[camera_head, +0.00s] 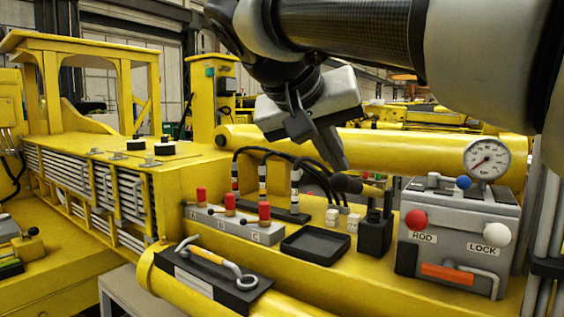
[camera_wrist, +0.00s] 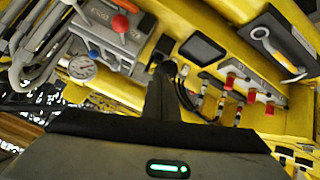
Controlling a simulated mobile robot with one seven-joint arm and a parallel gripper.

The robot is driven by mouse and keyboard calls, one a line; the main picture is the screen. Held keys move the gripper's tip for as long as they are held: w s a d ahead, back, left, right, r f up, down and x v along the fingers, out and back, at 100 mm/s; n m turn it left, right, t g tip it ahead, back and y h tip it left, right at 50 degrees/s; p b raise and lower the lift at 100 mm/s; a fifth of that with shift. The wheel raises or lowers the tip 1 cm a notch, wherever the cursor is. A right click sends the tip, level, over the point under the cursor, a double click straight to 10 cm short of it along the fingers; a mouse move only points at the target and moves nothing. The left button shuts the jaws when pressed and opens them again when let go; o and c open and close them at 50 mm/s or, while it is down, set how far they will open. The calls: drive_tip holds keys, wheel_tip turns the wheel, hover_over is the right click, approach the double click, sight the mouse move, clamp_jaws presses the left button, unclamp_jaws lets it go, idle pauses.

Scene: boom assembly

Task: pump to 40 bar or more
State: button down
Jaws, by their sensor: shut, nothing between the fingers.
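The grey pump box (camera_head: 458,240) stands at the right on the yellow boom. It bears a red ROD knob (camera_head: 416,221), a white LOCK knob (camera_head: 497,234) and a small blue knob (camera_head: 463,182). A black-knobbed lever (camera_head: 347,183) rises beside a black block (camera_head: 374,234) left of the box. My gripper (camera_head: 342,166) is shut and empty, its tips just above the lever's knob; contact cannot be told. The wrist view also shows the gauge (camera_wrist: 82,68) and red knob (camera_wrist: 120,24).
A black tray (camera_head: 315,246) and a grey block with several red-topped levers (camera_head: 233,222) lie to the left. A tool with a ring end (camera_head: 212,262) lies on a black holder in front. Black hoses (camera_head: 290,163) curve behind. A thick yellow cylinder (camera_head: 400,146) runs behind the pump.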

wheel_tip(320, 180, up, 7)
drive_tip(key=w+a+m+t+h, duration=0.1)
drive_tip(key=w+a+m, duration=0.1)
drive_tip(key=shift+a, duration=0.4)
drive_tip(key=shift+f, duration=0.1)
drive_tip(key=x, duration=0.9)
drive_tip(key=shift+d+f, duration=0.1)
drive_tip(key=shift+d, duration=0.15)
drive_tip(key=f, duration=0.3)
drive_tip(key=shift+s+d, duration=0.1)
drive_tip(key=shift+s, duration=0.3)
drive_tip(key=shift+s+f, duration=0.1)
drive_tip(key=shift+f, duration=0.45)
